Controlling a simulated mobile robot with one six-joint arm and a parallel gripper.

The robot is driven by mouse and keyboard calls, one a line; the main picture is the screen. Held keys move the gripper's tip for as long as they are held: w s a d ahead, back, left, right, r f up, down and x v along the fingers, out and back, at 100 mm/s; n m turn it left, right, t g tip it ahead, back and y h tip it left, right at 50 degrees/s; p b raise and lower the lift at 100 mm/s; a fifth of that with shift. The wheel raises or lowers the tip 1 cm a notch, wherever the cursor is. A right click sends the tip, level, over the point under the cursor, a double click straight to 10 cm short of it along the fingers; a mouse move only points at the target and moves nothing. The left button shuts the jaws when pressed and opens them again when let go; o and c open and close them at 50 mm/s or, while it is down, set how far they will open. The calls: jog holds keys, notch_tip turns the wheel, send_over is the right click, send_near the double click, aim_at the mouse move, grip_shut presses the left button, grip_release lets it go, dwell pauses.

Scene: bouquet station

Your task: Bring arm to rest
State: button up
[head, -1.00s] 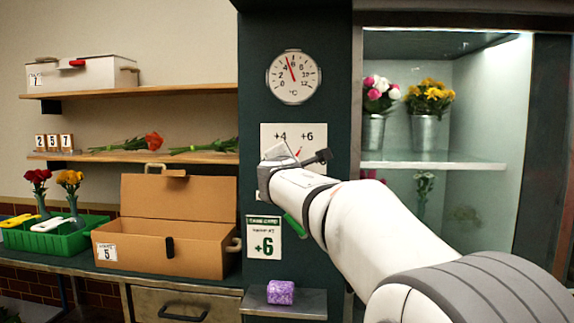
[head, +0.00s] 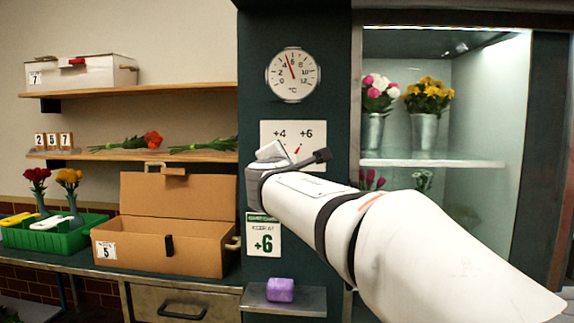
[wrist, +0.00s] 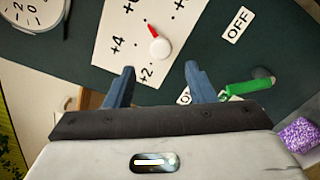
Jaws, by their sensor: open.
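My gripper (wrist: 161,82) is open and empty in the wrist view, its two blue fingers apart in front of the dark panel. A white dial card (wrist: 130,62) marked with temperatures lies beyond the fingers. Its white knob (wrist: 160,48) has a red pointer and shows just past the fingertips, apart from them as far as I can tell. A green lever (wrist: 248,87) is right of the fingers. In the head view my arm reaches in from the lower right, its wrist in front of the dial card (head: 312,131); the fingers are hidden there.
A round thermometer (head: 293,75) hangs above the card. A "+6" sign (head: 264,238) and a purple block (head: 280,289) on a small shelf (head: 312,300) are below. The lit flower cabinet (head: 480,163) is right. A cardboard box (head: 160,250) and green crate (head: 50,235) stand left.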

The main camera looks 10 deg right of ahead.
jog(key=shift+s+a, duration=0.1)
jog(key=shift+s, duration=0.3)
jog(key=s+d+f+m+g+p, duration=0.4)
jog(key=s+f+m+p, duration=0.1)
jog(key=s+f+m, duration=0.15)
jog(key=s+d+f+m+g+p, duration=0.3)
jog(key=s+f+m+g+p, duration=0.15)
jog(key=s+f, duration=0.25)
jog(key=s+a+f+m+g+y+p, duration=0.2)
jog(key=s+f+m+g, duration=0.1)
jog(key=s, duration=0.5)
jog(key=s+a+f+m+g+y+p, duration=0.3)
jog(key=s+f+m, duration=0.3)
jog(key=s, duration=0.3)
jog(key=shift+s+a+f+y, duration=0.2)
jog(key=shift+a+f+y, duration=0.1)
jog(key=shift+f, duration=0.25)
